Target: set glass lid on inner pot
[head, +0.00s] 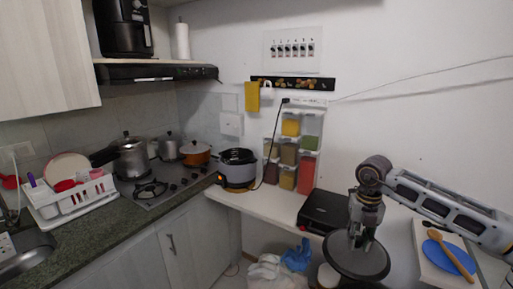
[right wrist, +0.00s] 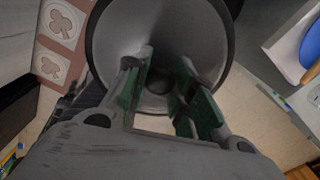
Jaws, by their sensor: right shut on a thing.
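My right gripper (head: 357,236) is shut on the glass lid (head: 362,262), a round see-through disc with a dark rim. I hold the lid low at the right, in front of the counter. In the right wrist view the fingers (right wrist: 164,82) are on either side of its dark knob, and the lid (right wrist: 205,35) fills the top middle. The inner pot's inside cannot be made out. My left gripper is not in view.
Several spice dispensers (head: 290,152) are on the wall right of the cooker. A black flat appliance (head: 324,211) stands on the counter (head: 268,202) between cooker and lid. An orange pot (head: 196,154) is on the stove. A blue plate (head: 447,258) with a wooden spoon lies at right.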

